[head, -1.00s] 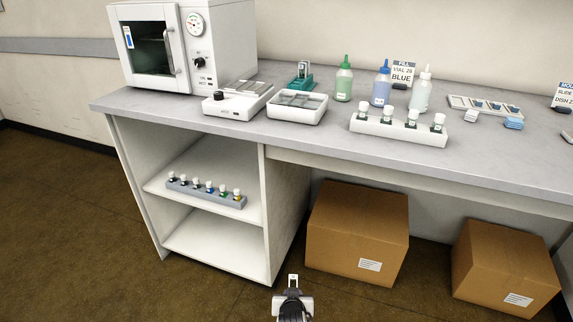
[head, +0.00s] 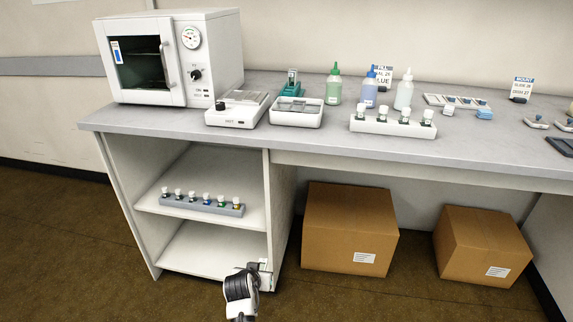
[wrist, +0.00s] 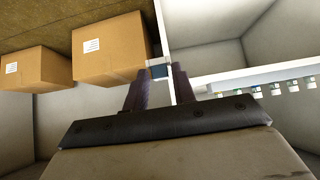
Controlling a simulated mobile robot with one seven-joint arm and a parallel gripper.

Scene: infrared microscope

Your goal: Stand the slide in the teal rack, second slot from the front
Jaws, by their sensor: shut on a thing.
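The teal rack (head: 291,88) stands on the bench at the back, behind a white tray; something upright shows in it, and its slots are too small to tell apart. My gripper (head: 259,270) is low in front of the open cabinet, well below the bench top and far from the rack. It is shut on the slide (wrist: 159,70), which sticks out past the fingertips in the wrist view, with a dark blue patch and a pale end. The rack does not show in the wrist view.
A white tray (head: 297,116) and a white device (head: 237,113) stand in front of the rack. A green-capped bottle (head: 333,88) is to its right, an oven (head: 172,58) to its left. Cardboard boxes (head: 349,229) sit under the bench. The cabinet shelf holds a vial strip (head: 203,206).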

